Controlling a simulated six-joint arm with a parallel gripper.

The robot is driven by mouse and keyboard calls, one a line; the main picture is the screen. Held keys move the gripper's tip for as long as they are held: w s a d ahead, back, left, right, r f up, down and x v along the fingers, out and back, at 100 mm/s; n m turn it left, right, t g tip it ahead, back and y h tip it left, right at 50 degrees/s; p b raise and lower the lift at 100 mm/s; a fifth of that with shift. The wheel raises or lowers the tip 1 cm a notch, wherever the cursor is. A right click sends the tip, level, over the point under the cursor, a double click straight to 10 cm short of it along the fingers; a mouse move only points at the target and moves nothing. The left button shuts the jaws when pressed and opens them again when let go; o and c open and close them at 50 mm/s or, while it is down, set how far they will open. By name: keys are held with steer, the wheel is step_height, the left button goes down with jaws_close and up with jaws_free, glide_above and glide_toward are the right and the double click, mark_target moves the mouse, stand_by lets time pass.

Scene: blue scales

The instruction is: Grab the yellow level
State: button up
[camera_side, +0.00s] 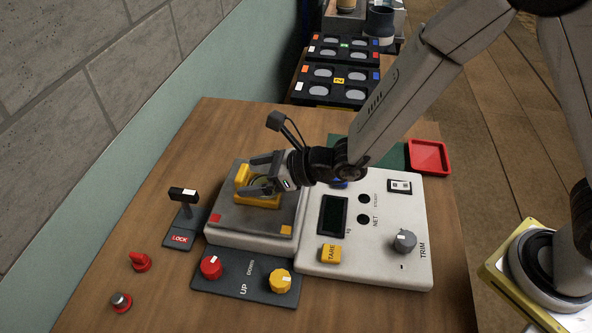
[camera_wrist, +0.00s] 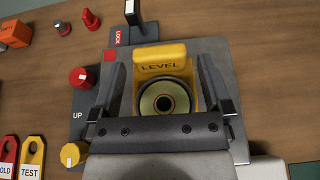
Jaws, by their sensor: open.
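The yellow level (camera_wrist: 162,58) sits on the grey weighing plate of the scales, its raised back marked LEVEL and a round dark-centred vial in front. It also shows in the side view (camera_side: 243,176), partly hidden by my gripper. My gripper (camera_side: 255,172) is open, low over the plate. In the wrist view its two fingers (camera_wrist: 165,88) stand on either side of the level, with a visible gap on each side. Whether the fingertips touch the plate cannot be told. The plate (camera_side: 250,219) has a red and an orange corner mark.
The scale's white panel (camera_side: 313,258) with display, TARE button and TRIM knob (camera_side: 405,241) lies right of the plate. Red (camera_side: 211,267) and yellow (camera_side: 280,281) knobs stand in front. A LOCK lever (camera_side: 183,195) rises at left. A red tray (camera_side: 429,156) lies behind.

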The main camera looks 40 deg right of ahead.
mark_target(250, 184)
steer(key=shift+w+a+f, duration=0.25)
steer(key=shift+w+a, duration=0.25)
steer(key=c, duration=1.2)
steer(key=shift+r, duration=0.2)
steer(key=shift+r, duration=4.8)
